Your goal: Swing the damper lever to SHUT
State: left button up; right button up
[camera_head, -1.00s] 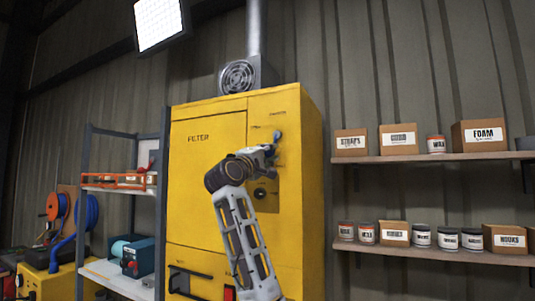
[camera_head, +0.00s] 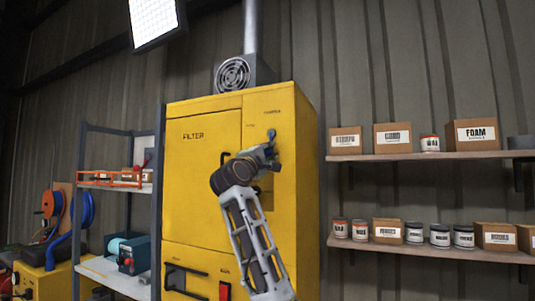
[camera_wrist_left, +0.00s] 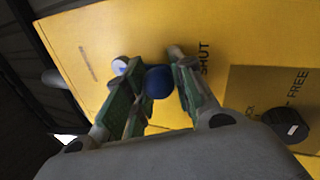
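The damper lever (camera_head: 271,134) shows as a small blue-grey handle on the upper right front of the yellow FILTER cabinet (camera_head: 205,195). My left gripper (camera_head: 267,152) is at the panel just below the handle's visible end. In the left wrist view, a dark blue ball knob (camera_wrist_left: 158,83) sits between the two fingers of my left gripper (camera_wrist_left: 160,90). The fingers stand apart on either side of it; a firm grip does not show. The word SHUT (camera_wrist_left: 205,58) is printed right of the fingers. My right gripper is not in view.
A black knob (camera_wrist_left: 287,125) sits beside a FREE label on the panel, right of my left gripper. Shelves with boxes and cans (camera_head: 430,155) are to the right. A rack (camera_head: 110,190) stands left of the cabinet. A fan unit (camera_head: 238,73) is on top.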

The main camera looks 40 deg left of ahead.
pick_arm(q)
jog(key=shift+o, duration=1)
jog(key=shift+s+f, duration=0.1)
jog(key=shift+s, duration=0.05)
jog(key=v, duration=1.1)
jog(key=shift+s, duration=0.35)
jog(key=shift+d, duration=0.1)
